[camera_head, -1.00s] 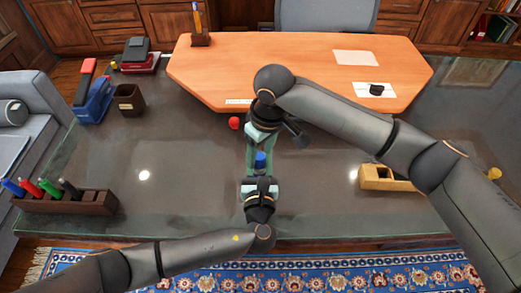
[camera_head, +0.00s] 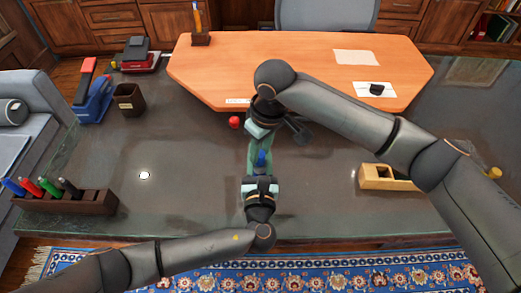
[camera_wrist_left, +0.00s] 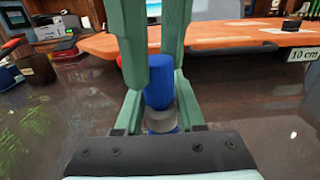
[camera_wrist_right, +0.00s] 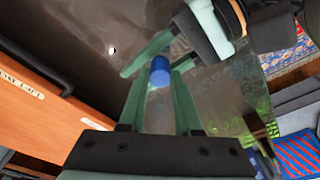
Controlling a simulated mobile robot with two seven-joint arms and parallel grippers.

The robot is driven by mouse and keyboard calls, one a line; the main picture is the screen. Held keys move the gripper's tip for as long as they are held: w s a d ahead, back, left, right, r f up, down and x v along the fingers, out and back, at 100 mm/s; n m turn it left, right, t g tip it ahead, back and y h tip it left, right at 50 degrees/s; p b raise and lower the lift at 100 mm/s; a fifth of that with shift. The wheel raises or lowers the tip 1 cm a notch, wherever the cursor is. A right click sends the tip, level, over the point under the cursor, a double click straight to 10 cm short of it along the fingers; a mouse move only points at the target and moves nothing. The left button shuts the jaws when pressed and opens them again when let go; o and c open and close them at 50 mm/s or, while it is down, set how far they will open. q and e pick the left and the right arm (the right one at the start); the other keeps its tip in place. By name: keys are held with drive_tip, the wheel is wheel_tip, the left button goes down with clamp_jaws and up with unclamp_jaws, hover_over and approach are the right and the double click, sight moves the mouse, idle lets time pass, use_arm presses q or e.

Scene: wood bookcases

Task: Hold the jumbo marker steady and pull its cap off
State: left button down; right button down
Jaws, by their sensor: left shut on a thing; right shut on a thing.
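The jumbo marker stands about upright between my two grippers, its blue cap (camera_head: 261,158) showing in the head view. In the left wrist view the blue cap (camera_wrist_left: 160,82) sits above a grey collar (camera_wrist_left: 160,118), with a little blue below. I see no clear gap between cap and collar. My left gripper (camera_head: 260,178) is shut on the marker's lower part, mostly hidden by its fingers. My right gripper (camera_head: 259,147) reaches in from the far side and is shut on the cap. The right wrist view shows the cap (camera_wrist_right: 160,72) between its fingertips.
A wooden rack (camera_head: 80,203) with several markers stands at the left. A red ball (camera_head: 234,122) is beside my right gripper. A raised orange desktop (camera_head: 300,65) lies behind. The dark tabletop (camera_head: 180,150) is clear between them.

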sight(261, 154)
drive_tip(key=shift+r, duration=1.5)
drive_tip(key=shift+r, duration=0.1)
drive_tip(key=shift+r, duration=0.45)
use_arm(q)
drive_tip(key=shift+c, duration=2.2)
unclamp_jaws()
drive_tip(key=s, duration=1.2)
